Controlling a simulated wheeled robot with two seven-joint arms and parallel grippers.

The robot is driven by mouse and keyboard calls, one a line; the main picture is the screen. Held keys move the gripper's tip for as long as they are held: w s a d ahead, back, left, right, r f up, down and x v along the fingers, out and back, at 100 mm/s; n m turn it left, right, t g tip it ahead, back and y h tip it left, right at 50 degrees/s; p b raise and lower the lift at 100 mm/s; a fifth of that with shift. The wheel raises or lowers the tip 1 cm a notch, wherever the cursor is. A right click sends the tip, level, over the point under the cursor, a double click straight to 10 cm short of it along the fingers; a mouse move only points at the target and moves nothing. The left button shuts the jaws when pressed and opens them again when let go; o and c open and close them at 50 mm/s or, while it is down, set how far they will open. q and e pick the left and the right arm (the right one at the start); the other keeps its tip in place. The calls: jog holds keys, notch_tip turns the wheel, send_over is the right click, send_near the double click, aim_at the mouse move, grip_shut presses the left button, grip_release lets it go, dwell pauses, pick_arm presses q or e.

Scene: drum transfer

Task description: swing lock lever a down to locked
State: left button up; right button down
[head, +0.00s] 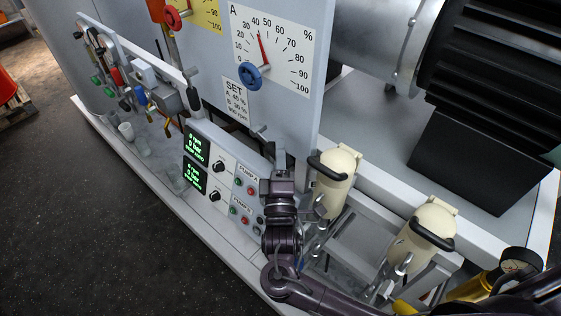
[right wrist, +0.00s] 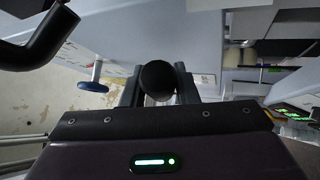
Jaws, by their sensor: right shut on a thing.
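My right gripper (head: 280,158) is in front of the panel's lower right, beside the left cream canister (head: 338,168). In the right wrist view its fingers (right wrist: 158,85) are shut on a black round-ended grip (right wrist: 157,77), seen nearly end-on. This grip appears to be the handle of lock lever a; no label on it is readable. In the head view my gripper hides most of it, so its angle cannot be told. My left gripper is not in view.
A second cream canister (head: 424,238) with a black handle stands at right. The pump control box (head: 217,175) is left of my gripper. Dial A (head: 272,50) with a blue knob (head: 252,77) is above. A black handle (right wrist: 40,38) is close by in the right wrist view.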

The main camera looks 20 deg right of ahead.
jog(key=shift+f+m, duration=0.3)
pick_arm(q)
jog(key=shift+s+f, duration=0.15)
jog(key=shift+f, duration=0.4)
pick_arm(e)
jog(key=shift+r, duration=0.1)
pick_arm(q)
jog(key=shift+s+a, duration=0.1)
pick_arm(e)
jog(key=c, duration=1.1)
grip_release()
jog(key=shift+s+a+f+b, duration=0.15)
jog(key=shift+s+f+b, duration=0.1)
jog(key=shift+s+b, duration=0.1)
pick_arm(q)
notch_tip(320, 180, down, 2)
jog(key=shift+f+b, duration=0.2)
jog(key=shift+b, duration=0.8)
pick_arm(e)
jog(key=v, duration=0.7)
